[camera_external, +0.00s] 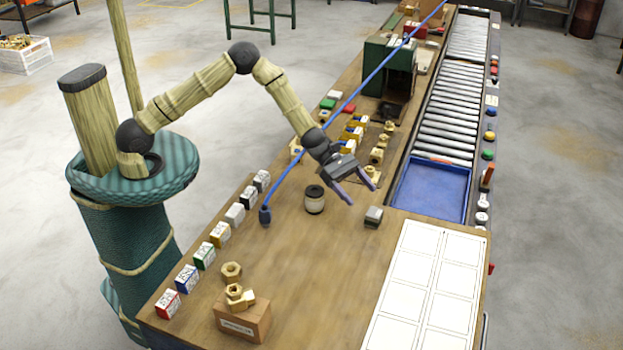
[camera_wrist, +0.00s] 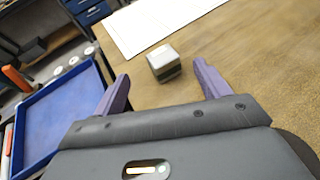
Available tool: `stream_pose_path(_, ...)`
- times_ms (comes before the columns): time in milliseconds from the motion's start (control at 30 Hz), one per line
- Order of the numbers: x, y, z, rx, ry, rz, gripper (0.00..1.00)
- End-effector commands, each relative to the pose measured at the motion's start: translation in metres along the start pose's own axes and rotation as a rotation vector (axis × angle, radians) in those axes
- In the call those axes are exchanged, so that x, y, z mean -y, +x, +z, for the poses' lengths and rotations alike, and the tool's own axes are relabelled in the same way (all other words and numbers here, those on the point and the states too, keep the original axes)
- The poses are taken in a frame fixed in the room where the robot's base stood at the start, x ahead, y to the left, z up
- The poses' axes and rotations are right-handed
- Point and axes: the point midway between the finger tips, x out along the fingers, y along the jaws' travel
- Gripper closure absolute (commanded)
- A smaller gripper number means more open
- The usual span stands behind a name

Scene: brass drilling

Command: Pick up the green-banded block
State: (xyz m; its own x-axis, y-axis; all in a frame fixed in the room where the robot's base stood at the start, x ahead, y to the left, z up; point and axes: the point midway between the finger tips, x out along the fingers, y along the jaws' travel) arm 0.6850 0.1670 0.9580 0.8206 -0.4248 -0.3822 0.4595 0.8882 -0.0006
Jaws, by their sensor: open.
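Printed blocks with coloured bands stand in a row along the table's left edge in the external view. One with a green band (camera_external: 204,256) stands between a blue-banded block (camera_external: 187,278) and a yellow-banded one (camera_external: 220,234). Another, with a dark green band (camera_external: 249,197), stands farther up the row. My gripper (camera_external: 361,194) is open and empty above the table, right of that row. In the wrist view, a grey block (camera_wrist: 163,62) shows beyond and between my fingers (camera_wrist: 162,74), apart from them. No green-banded block shows there.
A dark-lidded jar (camera_external: 314,200) and a blue cable end (camera_external: 265,215) lie between the row and my gripper. The grey block (camera_external: 373,217) sits near a white grid sheet (camera_external: 432,290). A blue tray (camera_external: 432,188) is at right. Brass nuts (camera_external: 232,271) stand in front.

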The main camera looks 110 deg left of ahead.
Motion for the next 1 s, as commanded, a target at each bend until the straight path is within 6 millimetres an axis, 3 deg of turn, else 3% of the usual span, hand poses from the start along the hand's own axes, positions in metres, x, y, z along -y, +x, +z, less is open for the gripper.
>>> stream_pose_path(233, 0.001, 0.041, 0.001, -0.001, 0.001, -0.002, 0.25)
stream_pose_path(733, 0.001, 0.053, 0.000, -0.001, 0.000, -0.001, 0.25)
stream_pose_path(1000, 0.002, 0.087, -0.001, 0.000, 0.000, -0.002, 0.25)
